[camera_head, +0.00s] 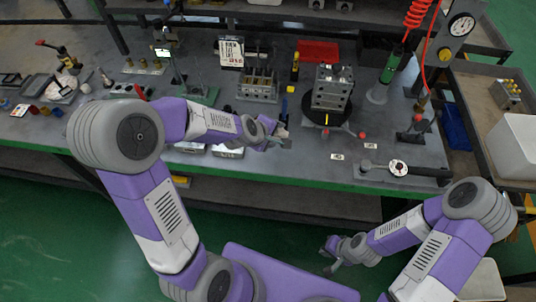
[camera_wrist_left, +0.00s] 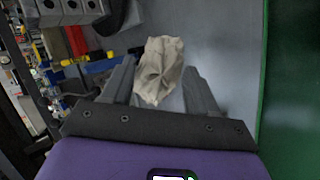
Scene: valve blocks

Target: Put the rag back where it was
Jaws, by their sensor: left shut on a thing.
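The rag is a crumpled, off-white cloth (camera_wrist_left: 158,68) in the left wrist view. It sits between the two fingers of my left gripper (camera_wrist_left: 165,88), which is shut on it. In the head view my left gripper (camera_head: 284,139) is over the front middle of the grey workbench, left of the round dark stand. The rag is small and mostly hidden by the gripper there. My right gripper (camera_head: 331,258) is low in front of the bench, away from it; its jaw opening is too small to read.
A metal valve block (camera_head: 331,88) stands on a dark turntable with red-tipped handles. A second block (camera_head: 258,86) stands left of it. A gauge wrench (camera_head: 398,167) lies at the front right.

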